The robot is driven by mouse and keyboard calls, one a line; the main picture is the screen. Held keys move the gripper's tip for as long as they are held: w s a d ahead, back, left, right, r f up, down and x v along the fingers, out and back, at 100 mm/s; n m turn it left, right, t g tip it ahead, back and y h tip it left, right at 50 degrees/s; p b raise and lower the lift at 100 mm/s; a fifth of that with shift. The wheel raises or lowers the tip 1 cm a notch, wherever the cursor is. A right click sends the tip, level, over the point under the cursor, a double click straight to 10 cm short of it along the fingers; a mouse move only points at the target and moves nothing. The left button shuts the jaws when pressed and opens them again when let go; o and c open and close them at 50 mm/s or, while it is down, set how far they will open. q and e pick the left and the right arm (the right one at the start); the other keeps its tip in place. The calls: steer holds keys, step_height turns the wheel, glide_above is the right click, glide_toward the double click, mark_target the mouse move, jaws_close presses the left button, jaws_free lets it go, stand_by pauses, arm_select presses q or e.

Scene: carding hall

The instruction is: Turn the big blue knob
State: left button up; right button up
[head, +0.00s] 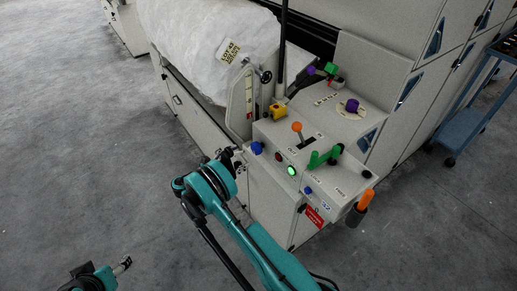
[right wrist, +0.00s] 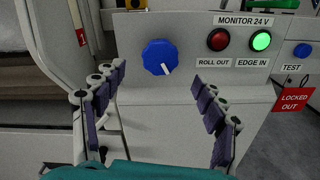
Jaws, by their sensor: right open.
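The big blue knob (head: 257,148) sits on the front face of the grey control box, near its left end. In the right wrist view the knob (right wrist: 158,57) is round with a scalloped edge, and its white mark points down and slightly right. My right gripper (right wrist: 161,84) is open, its purple-padded fingers spread on either side below the knob, not touching it. In the head view my right gripper (head: 231,155) is just left of the knob. My left gripper (head: 122,266) is at the bottom left, far from the box; its jaws are too small to judge.
Right of the knob are a red button (right wrist: 218,40) and a lit green button (right wrist: 261,41), then a small blue TEST knob (right wrist: 302,50). An orange-topped lever (head: 297,127) and a green handle (head: 322,157) stand on the box. Open floor lies left.

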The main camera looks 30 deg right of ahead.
mark_target(254, 150)
steer(key=shift+n, duration=0.7)
steer(key=d, duration=0.2)
steer(key=d+b, duration=0.1)
steer(key=d, duration=0.2)
steer(key=d+b, duration=0.1)
steer(key=d, duration=0.1)
steer(key=shift+w+d+f, duration=0.1)
steer(key=shift+w+d, duration=0.1)
steer(key=shift+w, duration=0.05)
steer(key=shift+d, duration=0.45)
steer(key=c, duration=1.2)
